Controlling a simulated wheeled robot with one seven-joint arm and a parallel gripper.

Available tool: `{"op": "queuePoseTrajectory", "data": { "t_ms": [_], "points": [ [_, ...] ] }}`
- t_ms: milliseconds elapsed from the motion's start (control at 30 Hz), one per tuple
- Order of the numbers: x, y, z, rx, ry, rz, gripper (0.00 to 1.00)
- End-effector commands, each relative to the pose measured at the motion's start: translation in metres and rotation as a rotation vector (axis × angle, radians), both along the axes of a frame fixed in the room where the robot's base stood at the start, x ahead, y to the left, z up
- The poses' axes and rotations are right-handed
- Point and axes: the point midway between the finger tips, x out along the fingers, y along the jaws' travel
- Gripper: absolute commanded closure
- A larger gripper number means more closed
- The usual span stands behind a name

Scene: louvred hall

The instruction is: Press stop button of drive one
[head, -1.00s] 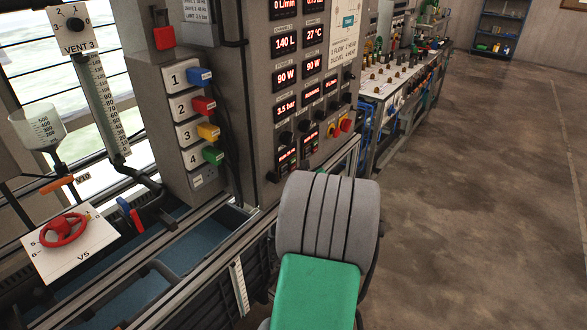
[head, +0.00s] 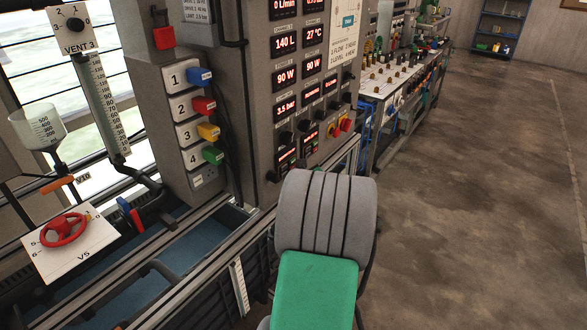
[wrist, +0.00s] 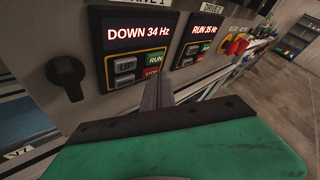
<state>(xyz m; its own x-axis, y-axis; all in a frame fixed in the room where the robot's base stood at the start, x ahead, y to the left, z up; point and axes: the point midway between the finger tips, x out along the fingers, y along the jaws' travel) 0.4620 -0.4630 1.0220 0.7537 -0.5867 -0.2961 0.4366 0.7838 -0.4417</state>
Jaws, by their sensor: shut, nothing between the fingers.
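The drive one unit (wrist: 140,45) is a dark panel, its display reading "DOWN 34 Hz", below a partly cut-off label ending in 1. It has a grey key (wrist: 125,66), a green RUN key (wrist: 155,60) and a red stop button (wrist: 152,72) at its lower edge. My gripper (wrist: 159,84) is shut and empty. Its fingertips are at the stop button's lower right; I cannot tell whether they touch it. The drive one unit also shows small in the head view (head: 287,156); there my arm hides the gripper.
The drive 2 unit (wrist: 196,37), reading "RUN 35 Hz", is close on the right. A black rotary handle (wrist: 65,80) sits on the left. A red knob on yellow (wrist: 236,45) is farther right. A rail (head: 345,160) runs below the panel. The floor at right is clear.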

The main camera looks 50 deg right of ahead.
Motion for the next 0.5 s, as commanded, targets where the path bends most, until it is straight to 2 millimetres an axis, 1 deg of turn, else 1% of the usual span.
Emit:
{"op": "queuePoseTrajectory", "data": {
  "t_ms": [300,500],
  "points": [
    [-0.001,0.000,0.001,0.000,-0.001,0.000,1.00],
    [-0.011,-0.002,0.001,-0.001,-0.002,-0.002,1.00]
  ]
}}
